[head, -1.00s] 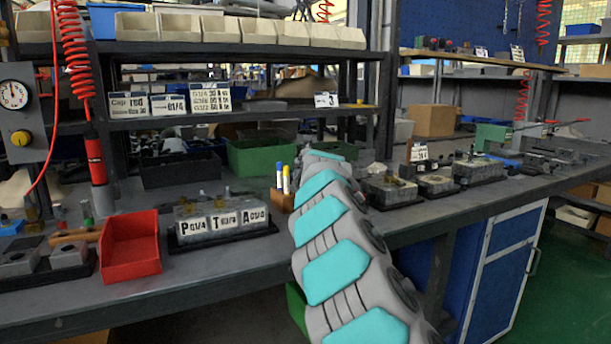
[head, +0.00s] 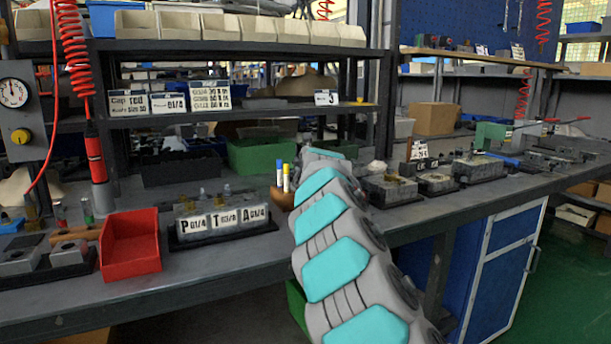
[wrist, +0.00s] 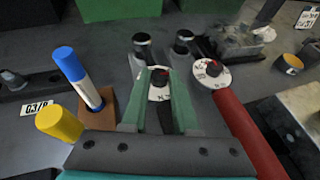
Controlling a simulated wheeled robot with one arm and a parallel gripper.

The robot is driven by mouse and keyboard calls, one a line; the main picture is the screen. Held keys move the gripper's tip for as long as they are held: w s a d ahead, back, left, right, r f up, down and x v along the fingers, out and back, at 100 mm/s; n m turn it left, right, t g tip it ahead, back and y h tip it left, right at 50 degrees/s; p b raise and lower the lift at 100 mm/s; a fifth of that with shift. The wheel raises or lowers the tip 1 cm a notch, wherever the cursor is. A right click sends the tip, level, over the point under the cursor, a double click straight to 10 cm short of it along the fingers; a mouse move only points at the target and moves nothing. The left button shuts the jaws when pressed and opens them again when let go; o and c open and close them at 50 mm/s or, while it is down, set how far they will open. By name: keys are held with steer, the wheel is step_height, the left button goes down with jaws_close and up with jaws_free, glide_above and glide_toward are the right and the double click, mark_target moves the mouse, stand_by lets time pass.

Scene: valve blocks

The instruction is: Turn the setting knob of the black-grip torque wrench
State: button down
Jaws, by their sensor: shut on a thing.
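In the wrist view, the setting knob (wrist: 159,77) is a dark piece with a red mark on a white scale dial. It sits at the end of the black-grip torque wrench (wrist: 166,118), whose dark grip shows partly between my fingers. My gripper (wrist: 158,86) has its two green fingers on either side of the knob and is shut on it. A second wrench with a red grip (wrist: 247,130) and its own white dial (wrist: 210,73) lies close on the right, apart from my fingers. In the head view my arm hides the gripper and wrenches.
Blue (wrist: 76,75) and yellow (wrist: 58,123) markers stand in a brown holder (wrist: 101,114) just left of my fingers. Two dark cylindrical pieces (wrist: 142,44) (wrist: 183,41) are beyond the knob. In the head view, a red bin (head: 131,247) and labelled valve block (head: 222,213) stand left.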

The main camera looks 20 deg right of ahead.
steer(key=shift+f+n+y+b, duration=0.15)
steer(key=shift+n+y+b, duration=0.15)
steer(key=shift+y+b, duration=0.15)
steer(key=shift+d+f+b, duration=0.1)
steer(key=shift+b, duration=0.2)
steer(key=n+y+b, duration=0.2)
steer(key=y, duration=0.1)
steer(key=shift+d+n+t, duration=0.3)
steer(key=shift+d+n, duration=0.05)
steer(key=shift+n, duration=0.05)
steer(key=shift+d+r+n+y+p, duration=0.15)
steer(key=shift+r+n+y+p, duration=0.25)
steer(key=shift+n+y, duration=0.65)
steer(key=shift+d+n+g+y+p, duration=0.1)
steer(key=shift+n+g+y+p, duration=0.3)
steer(key=shift+n+y+p, duration=0.65)
steer(key=shift+w+d+f+n+g+y+p, duration=0.15)
steer(key=shift+n+g+y, duration=0.15)
steer(key=shift+n+y, duration=0.25)
steer(key=shift+s+f+n+g+y+p, duration=0.15)
steer(key=shift+n+g+y, duration=0.2)
steer(key=shift+y, duration=0.35)
steer(key=shift+w+r, duration=0.1)
steer(key=shift+r, duration=0.05)
steer(key=c, duration=0.7)
jaws_free()
